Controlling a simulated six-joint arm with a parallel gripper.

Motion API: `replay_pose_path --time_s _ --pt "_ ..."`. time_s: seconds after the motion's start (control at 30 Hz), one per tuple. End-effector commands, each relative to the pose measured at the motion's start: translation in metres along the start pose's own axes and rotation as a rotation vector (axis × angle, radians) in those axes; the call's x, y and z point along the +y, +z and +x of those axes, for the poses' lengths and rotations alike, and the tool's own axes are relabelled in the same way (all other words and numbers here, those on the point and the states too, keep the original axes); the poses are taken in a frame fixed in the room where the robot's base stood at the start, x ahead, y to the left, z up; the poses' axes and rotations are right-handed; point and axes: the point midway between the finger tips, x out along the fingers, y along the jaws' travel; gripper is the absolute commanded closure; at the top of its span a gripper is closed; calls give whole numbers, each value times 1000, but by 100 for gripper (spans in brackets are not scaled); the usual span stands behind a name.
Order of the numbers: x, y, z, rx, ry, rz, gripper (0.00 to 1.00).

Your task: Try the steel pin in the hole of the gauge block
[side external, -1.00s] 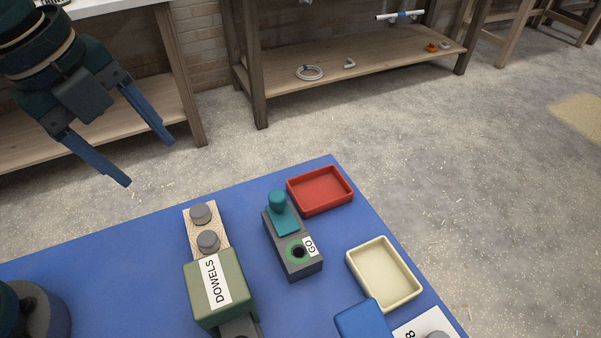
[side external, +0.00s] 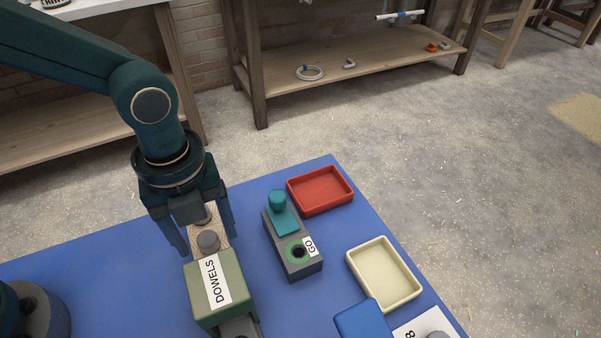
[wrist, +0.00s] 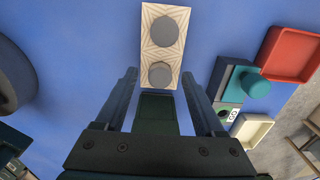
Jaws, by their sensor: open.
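Two grey steel pins stand on a pale wooden board (wrist: 150,51). The nearer pin (side external: 208,241) shows whole; the farther pin (side external: 203,216) is partly hidden by my gripper. Both also show in the wrist view, the nearer pin (wrist: 161,74) appearing between my fingertips. My gripper (side external: 207,241) is open and empty, pointing down over the board, its fingers on either side. Whether the fingertips reach pin height I cannot tell. The dark gauge block (side external: 296,268) stands to the right, with a green-ringed open hole (side external: 299,252), a GO label and a teal knobbed piece (side external: 279,207).
A green box labelled DOWELS (side external: 235,270) adjoins the board's near end. A red tray (side external: 320,190) and a cream tray (side external: 384,273) lie right of the gauge block. A blue box (side external: 361,320) is at the front. The blue tabletop (side external: 110,285) is bare at left.

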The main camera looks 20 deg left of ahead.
Motion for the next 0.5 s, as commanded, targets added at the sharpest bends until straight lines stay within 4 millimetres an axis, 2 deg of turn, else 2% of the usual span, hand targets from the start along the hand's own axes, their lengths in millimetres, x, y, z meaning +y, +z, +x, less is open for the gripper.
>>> replay_pose_path --time_s 0.2,0.23,0.37,0.4,0.5 --pt "0 0 1 0 0 -1 29" --pt "0 0 1 0 0 -1 33" --pt "0 0 1 0 0 -1 83" --pt "0 0 1 0 0 -1 98" --pt "0 0 0 0 0 -1 100"
